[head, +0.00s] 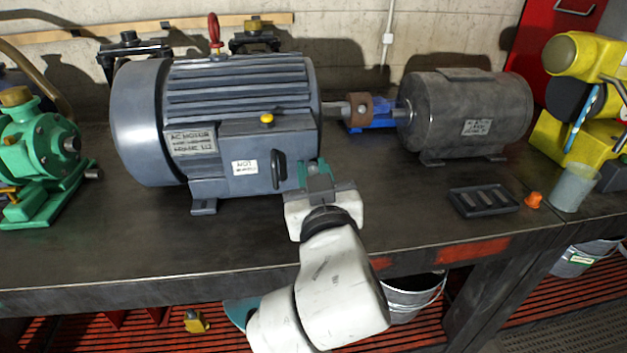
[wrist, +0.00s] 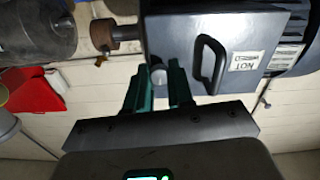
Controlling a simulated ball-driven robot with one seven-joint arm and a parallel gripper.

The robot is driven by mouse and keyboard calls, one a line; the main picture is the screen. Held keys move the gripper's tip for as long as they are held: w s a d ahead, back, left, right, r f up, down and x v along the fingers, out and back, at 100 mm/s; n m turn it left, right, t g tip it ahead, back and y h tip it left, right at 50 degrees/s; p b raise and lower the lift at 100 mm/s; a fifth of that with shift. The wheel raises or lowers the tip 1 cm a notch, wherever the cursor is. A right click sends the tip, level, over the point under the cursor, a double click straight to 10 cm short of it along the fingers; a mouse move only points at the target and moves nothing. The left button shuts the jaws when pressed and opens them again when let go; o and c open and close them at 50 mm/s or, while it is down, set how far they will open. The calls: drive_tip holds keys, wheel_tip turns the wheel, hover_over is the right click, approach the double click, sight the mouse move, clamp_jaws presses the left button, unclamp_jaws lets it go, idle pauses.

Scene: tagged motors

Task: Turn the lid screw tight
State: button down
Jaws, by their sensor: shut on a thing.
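The large blue-grey motor (head: 240,110) stands on the workbench. Its side box has a lid (head: 225,165) with a black handle (head: 278,170) and a white label reading "NOT" (head: 245,167); the lid (wrist: 192,42) and handle (wrist: 207,62) also show in the wrist view. The lid screw (wrist: 157,76) is a grey round head at the lid's edge. My gripper (head: 314,172) is at the box's right end. In the wrist view its two teal fingers (wrist: 158,88) are shut on the screw, one on each side. In the head view my gripper hides the screw.
A dark grey motor (head: 468,115) stands right, with a brown coupling (head: 360,107) between the motors. A black tray (head: 483,201), orange cap (head: 533,200) and grey cup (head: 573,187) are at right. A green pump (head: 35,160) is at left. The bench front is clear.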

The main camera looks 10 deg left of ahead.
drive_tip(key=shift+d+f+m+b, duration=0.15)
drive_tip(key=shift+m+b, duration=1.85)
drive_tip(key=shift+m, duration=2.15)
drive_tip(key=shift+a+f+m+b, duration=0.1)
drive_tip(key=shift+m+b, duration=1.85)
drive_tip(key=shift+m, duration=2.2)
drive_tip(key=shift+d, duration=0.1)
drive_tip(key=c, duration=1)
unclamp_jaws()
drive_tip(key=shift+r, duration=0.15)
drive_tip(key=v, duration=1)
drive_tip(key=shift+s, duration=0.4)
